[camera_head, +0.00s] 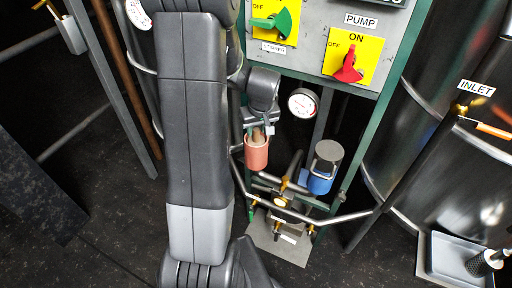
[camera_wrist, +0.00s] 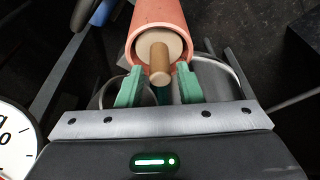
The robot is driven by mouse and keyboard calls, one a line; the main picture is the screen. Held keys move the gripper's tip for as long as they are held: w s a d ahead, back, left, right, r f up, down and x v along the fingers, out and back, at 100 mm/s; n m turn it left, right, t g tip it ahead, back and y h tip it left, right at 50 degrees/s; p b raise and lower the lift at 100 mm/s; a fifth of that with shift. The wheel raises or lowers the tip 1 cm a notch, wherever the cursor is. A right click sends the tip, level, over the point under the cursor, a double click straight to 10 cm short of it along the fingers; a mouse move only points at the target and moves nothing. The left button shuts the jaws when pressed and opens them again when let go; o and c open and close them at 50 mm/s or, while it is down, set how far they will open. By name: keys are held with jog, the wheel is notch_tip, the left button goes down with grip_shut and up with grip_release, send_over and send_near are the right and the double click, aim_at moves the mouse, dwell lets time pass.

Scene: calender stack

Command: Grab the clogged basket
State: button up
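A salmon-red open pot (camera_head: 257,155) stands on the pipework below the panel. It also shows in the wrist view (camera_wrist: 141,42). Inside it sits a tan round piece (camera_wrist: 174,46) with a brown peg handle (camera_wrist: 160,65); this appears to be the basket, its body hidden by the pot wall. My gripper (camera_wrist: 159,84) is at the pot's mouth, with its green fingers on either side of the peg. The fingers are apart, with a gap showing beside the peg. In the head view my gripper (camera_head: 257,132) is partly hidden by my wrist.
A blue pot with a grey lid (camera_head: 322,168) stands to the right. A grey tray (camera_head: 436,262) at the lower right holds a dark mesh basket (camera_head: 480,264). The panel has a red PUMP switch (camera_head: 348,66). A gauge (camera_head: 302,102) and pipes (camera_head: 345,217) are close by.

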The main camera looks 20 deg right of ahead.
aim_at(256, 145)
jog(key=shift+x, duration=1.45)
grip_shut()
jog(key=shift+r, duration=0.15)
